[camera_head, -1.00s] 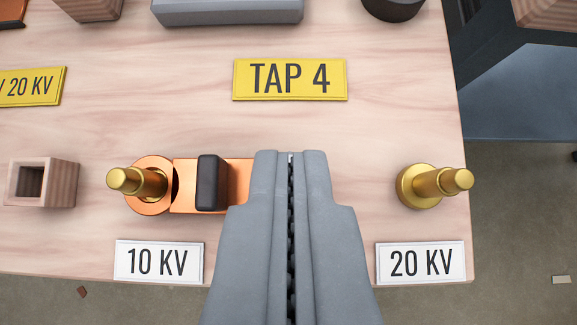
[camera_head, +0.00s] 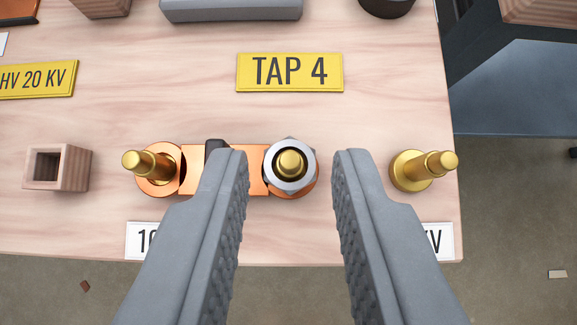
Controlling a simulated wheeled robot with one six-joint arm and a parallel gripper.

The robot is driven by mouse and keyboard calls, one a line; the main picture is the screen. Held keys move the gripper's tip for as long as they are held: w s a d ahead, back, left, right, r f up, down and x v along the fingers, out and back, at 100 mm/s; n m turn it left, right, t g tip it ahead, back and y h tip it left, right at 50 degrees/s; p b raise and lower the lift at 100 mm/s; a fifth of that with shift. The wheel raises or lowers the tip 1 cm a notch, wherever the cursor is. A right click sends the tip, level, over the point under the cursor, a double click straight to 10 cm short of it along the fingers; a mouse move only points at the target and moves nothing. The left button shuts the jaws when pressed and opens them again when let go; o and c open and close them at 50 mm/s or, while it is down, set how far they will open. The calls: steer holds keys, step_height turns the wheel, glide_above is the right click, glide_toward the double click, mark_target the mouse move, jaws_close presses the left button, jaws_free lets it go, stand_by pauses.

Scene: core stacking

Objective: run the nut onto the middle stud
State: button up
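The silver nut (camera_head: 290,181) sits around the brass middle stud (camera_head: 290,162), whose tip shows through it. Under the nut is the right end of a copper link bar (camera_head: 257,183) with a dark handle (camera_head: 216,147). The bar's left ring lies around the left stud (camera_head: 145,163), which has no nut. The right stud (camera_head: 428,165) is bare. My gripper (camera_head: 294,155) is wide open, with one finger on each side of the middle stud and nut, apart from both. The left finger hides part of the bar and handle.
A yellow TAP 4 plate (camera_head: 290,72) lies behind the studs. A hollow wooden block (camera_head: 58,168) stands at the left. White labels (camera_head: 437,240) lie along the front edge, partly hidden by my fingers. A grey block (camera_head: 232,9) lies at the back.

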steer(key=s+r+t, duration=0.4)
steer(key=s+r, duration=1.2)
steer(key=s, duration=0.4)
steer(key=s+r+t, duration=0.4)
steer(key=s+r, duration=1.2)
steer(key=s, duration=0.4)
steer(key=shift+r, duration=0.4)
